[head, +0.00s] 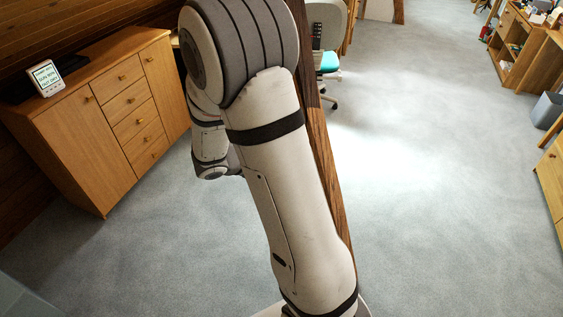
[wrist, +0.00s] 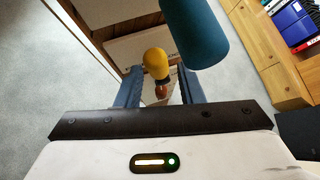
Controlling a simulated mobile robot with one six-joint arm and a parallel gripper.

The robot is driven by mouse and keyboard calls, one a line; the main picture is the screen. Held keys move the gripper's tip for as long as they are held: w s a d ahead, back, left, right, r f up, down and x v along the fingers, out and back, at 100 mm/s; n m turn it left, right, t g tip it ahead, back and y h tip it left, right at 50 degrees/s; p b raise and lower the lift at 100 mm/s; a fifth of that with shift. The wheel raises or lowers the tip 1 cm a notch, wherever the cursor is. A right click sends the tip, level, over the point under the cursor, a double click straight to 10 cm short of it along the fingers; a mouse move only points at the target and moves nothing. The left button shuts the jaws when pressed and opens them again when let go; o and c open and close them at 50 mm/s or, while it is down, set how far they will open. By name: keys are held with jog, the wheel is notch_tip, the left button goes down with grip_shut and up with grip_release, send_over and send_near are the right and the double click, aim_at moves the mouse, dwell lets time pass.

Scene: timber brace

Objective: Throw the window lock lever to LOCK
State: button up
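In the wrist view, my gripper (wrist: 160,86) is open, with its two dark blue fingers well apart. A yellow rounded knob (wrist: 156,63) shows in line with the gap between the fingers, with clear space on both sides. A small brown part (wrist: 161,91) shows just below it. I cannot tell whether this knob is the window lock lever. No LOCK marking is readable. In the head view my arm hides the gripper and the knob.
A wooden cabinet (head: 110,110) with a small display (head: 46,78) stands at left. A timber brace (head: 325,170) slants behind my arm. An office chair (head: 328,60) stands beyond. Desks and a grey bin (head: 547,110) line the right. The carpet (head: 440,180) between is clear.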

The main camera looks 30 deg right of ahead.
jog(key=v, duration=0.3)
dwell(0.5)
